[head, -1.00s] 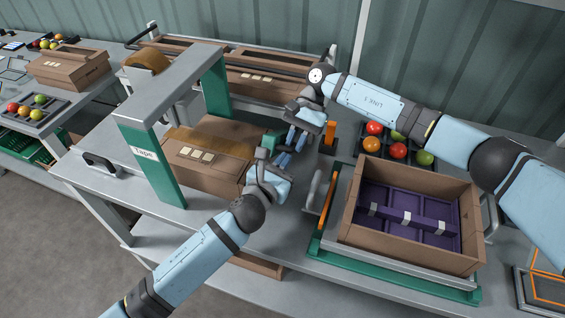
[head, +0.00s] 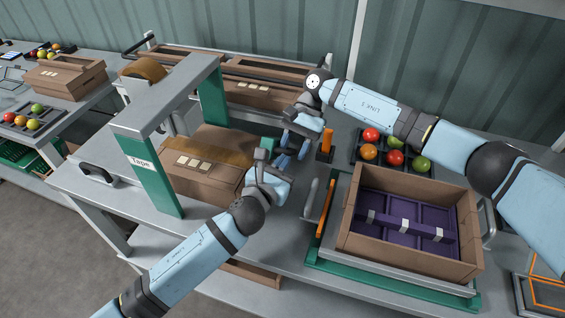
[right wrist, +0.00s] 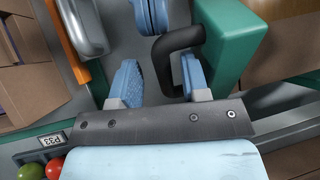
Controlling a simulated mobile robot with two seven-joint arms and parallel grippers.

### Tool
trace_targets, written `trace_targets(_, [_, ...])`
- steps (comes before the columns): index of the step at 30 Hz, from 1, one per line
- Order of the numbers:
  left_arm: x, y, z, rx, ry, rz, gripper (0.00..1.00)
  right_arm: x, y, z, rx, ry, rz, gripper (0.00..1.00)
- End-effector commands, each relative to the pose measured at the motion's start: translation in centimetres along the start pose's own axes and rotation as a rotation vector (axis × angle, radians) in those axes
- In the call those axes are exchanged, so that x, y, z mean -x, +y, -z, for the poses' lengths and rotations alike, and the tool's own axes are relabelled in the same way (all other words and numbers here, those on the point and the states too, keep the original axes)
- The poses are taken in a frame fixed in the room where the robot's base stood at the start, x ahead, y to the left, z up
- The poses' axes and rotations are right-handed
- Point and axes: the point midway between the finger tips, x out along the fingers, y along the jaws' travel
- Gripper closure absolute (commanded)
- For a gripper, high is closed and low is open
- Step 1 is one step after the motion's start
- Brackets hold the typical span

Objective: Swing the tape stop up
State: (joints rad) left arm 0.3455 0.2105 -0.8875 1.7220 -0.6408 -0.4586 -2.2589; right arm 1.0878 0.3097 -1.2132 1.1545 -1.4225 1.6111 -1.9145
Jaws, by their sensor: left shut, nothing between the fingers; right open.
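The tape stop, a green block (head: 267,144) with a black bent handle, is at the right end of the closed carton (head: 203,170) by the tape arch (head: 155,165). The right wrist view shows the green block (right wrist: 228,42) and the handle (right wrist: 178,42) close up. My right gripper (head: 286,160) is open, and in the right wrist view its fingers (right wrist: 160,80) lie on either side of the handle. I cannot tell whether they touch it. My left gripper (head: 258,168) is shut and empty, close beside the stop and carton. The stop's lower part is partly hidden by the grippers.
An open carton (head: 400,262) with purple dividers stands on a green-framed stand at right. Orange posts (head: 326,143) and a grey lever (head: 310,200) stand between it and the stop. A tomato tray (head: 358,162) lies behind. Bench space left of the arch is mostly clear.

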Motion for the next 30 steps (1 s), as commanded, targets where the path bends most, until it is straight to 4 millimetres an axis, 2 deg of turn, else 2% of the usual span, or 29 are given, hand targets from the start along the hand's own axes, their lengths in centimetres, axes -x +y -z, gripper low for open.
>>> trace_targets(9, [0.0,0.0,0.1,0.000,0.002,-0.001,1.00,6.6,0.0,0.0,0.000,0.004,0.002,0.58])
trace_targets(15, [0.0,0.0,0.1,0.000,0.003,0.000,1.00,9.8,0.0,0.0,0.000,0.001,0.001,0.58])
trace_targets(20, [0.2,0.0,0.2,0.000,0.003,0.000,1.00,10.9,0.0,-0.1,0.001,0.000,0.000,0.58])
trace_targets(23, [1.1,0.1,0.2,-0.001,0.004,-0.001,1.00,11.2,0.0,-0.1,0.001,0.000,0.000,0.58])
trace_targets(26, [2.7,0.0,0.2,-0.003,0.004,0.000,1.00,11.3,0.0,-0.2,0.001,0.000,0.000,0.58])
trace_targets(30, [6.0,0.0,0.2,-0.001,0.004,0.000,1.00,11.3,0.0,-0.3,0.001,0.000,0.000,0.58])
